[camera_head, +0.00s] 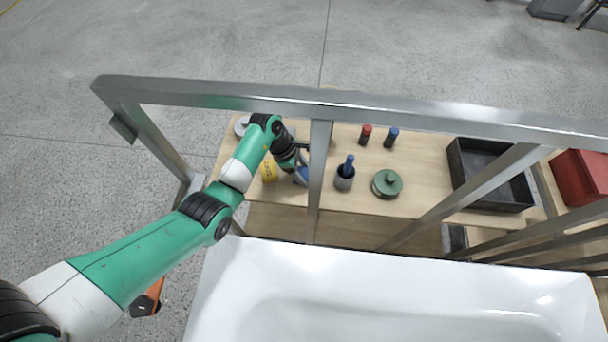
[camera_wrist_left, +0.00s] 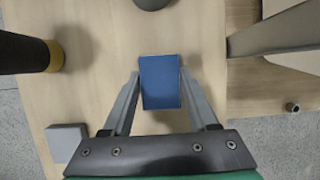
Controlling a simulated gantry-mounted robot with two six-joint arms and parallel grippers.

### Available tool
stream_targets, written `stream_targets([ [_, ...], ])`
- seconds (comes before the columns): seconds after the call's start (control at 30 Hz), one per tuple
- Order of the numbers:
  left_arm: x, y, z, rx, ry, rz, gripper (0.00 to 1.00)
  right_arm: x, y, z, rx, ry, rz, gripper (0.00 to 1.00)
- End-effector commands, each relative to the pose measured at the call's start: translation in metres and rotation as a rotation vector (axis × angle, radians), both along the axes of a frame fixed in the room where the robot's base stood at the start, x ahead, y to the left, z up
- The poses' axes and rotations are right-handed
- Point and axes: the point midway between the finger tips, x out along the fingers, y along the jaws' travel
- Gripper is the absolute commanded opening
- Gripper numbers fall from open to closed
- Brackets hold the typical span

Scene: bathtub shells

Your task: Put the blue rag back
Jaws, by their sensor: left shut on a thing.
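The blue rag (camera_wrist_left: 160,82) shows in the left wrist view as a small flat blue rectangle between the two fingers of my left gripper (camera_wrist_left: 161,78). The fingers are shut on its sides. In the head view my left gripper (camera_head: 301,172) is low over the wooden table, behind the tub, and a bit of the blue rag (camera_head: 302,176) shows beside it. The arm and wrist hide most of the rag there. I cannot tell whether the rag touches the table. My right gripper is in neither view.
The wooden table (camera_head: 425,160) carries a grey cup (camera_head: 344,182) with a blue thing in it, a green lidded pot (camera_head: 387,184), red-topped (camera_head: 365,135) and blue-topped (camera_head: 391,138) cylinders, and a black tray (camera_head: 490,205). A metal frame (camera_head: 317,185) stands between the white tub (camera_head: 400,285) and table.

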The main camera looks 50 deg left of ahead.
Motion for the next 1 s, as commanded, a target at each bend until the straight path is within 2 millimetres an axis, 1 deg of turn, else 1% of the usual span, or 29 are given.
stream_targets([
  [0.13, 0.0, 0.0, 0.002, 0.001, -0.001, 0.0, 0.07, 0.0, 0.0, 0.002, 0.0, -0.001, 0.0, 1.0],
  [0.27, 0.0, 0.0, -0.002, 0.001, 0.001, 0.001, 0.07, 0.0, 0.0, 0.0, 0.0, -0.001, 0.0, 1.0],
  [0.3, 0.0, 0.0, -0.001, 0.001, 0.001, 0.0, 0.65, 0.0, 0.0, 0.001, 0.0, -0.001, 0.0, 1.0],
  [0.43, 0.0, 0.0, -0.001, 0.001, 0.001, 0.001, 0.88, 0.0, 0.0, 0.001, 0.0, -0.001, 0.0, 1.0],
  [0.47, 0.0, 0.0, -0.001, 0.001, 0.001, 0.0, 0.89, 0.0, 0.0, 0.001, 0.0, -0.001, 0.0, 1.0],
  [0.77, 0.0, 0.0, 0.002, 0.001, -0.001, 0.0, 0.89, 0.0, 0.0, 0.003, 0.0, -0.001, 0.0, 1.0],
  [0.87, -0.002, 0.003, 0.015, 0.002, -0.002, 0.002, 0.89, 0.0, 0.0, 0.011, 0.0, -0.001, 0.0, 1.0],
  [1.0, -0.008, 0.012, 0.045, 0.002, -0.004, 0.004, 0.89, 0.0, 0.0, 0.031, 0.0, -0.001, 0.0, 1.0],
])
